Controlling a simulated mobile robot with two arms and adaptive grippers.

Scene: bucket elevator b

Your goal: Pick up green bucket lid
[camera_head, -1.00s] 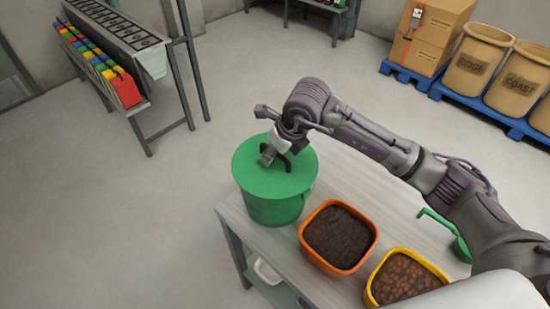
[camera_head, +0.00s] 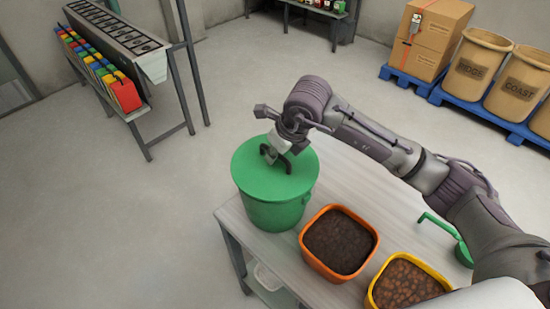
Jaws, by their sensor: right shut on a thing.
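The green bucket (camera_head: 275,213) stands upright at the left end of the table (camera_head: 235,215). Its flat green lid (camera_head: 258,178) sits on top, and I see no gap between lid and rim. A dark handle (camera_head: 283,166) rises from the middle of the lid. My right gripper (camera_head: 273,155) points down over the lid and is shut on the handle, whose upper part it partly hides. My left gripper is not in view.
An orange tub (camera_head: 310,250) of dark soil and a yellow tub (camera_head: 373,290) of brown pellets stand right of the bucket. A green scoop (camera_head: 440,223) lies at the table's right. The floor left of the table is clear.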

